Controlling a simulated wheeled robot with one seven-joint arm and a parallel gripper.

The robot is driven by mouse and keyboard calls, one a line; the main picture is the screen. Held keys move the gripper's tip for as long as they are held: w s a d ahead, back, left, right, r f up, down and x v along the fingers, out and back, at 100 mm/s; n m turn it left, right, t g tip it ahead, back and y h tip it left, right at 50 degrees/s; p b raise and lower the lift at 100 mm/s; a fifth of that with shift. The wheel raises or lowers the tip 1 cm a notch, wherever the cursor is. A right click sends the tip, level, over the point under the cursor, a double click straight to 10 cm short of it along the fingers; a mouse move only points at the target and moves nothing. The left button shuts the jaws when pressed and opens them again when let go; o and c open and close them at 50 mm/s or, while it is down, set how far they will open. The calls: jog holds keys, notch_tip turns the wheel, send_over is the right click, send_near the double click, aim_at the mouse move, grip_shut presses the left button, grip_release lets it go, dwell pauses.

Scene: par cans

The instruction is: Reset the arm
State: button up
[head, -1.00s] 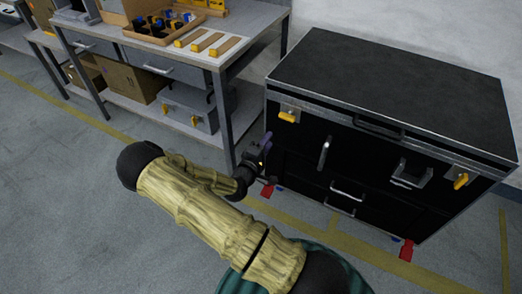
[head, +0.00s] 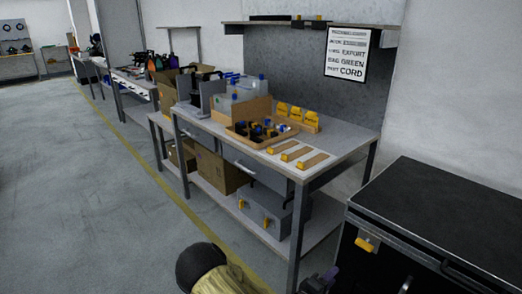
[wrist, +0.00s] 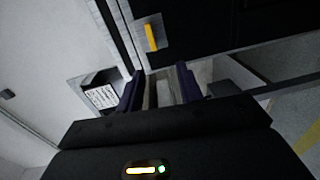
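My gripper (wrist: 160,88) shows in the wrist view with its two dark purple fingers apart and nothing between them. In the head view only a small part of it (head: 320,281) shows at the bottom edge, left of the black case (head: 440,205). My arm (head: 215,272), in a yellowish cover with a black joint, is mostly cut off below the picture. In the wrist view the case's dark side with a yellow latch (wrist: 151,37) lies beyond the fingers.
A grey workbench (head: 330,170) stands left of the case, with a wooden parts tray (head: 262,141) and yellow-ended strips (head: 290,153) on top. Its lower shelf holds a cardboard box (head: 222,172) and a grey case (head: 270,212). Open floor (head: 90,200) lies to the left.

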jog(key=s+a+r+m+g+y, duration=0.2)
jog(key=s+a+m+g+y, duration=0.25)
jog(key=a+m+y, duration=0.5)
jog(key=s+r+n+g+y, duration=0.2)
jog(key=s+r+g+y, duration=0.15)
jog(key=s+r, duration=0.9)
notch_tip(320, 180, up, 25)
jog(key=w+p, duration=0.1)
jog(key=p, duration=2.4)
jog(key=shift+a+r+y, duration=0.2)
jog(key=shift+a+y, duration=0.05)
jog(key=shift+y, duration=0.15)
jog(key=shift+f, duration=0.1)
jog(key=shift+w, duration=0.1)
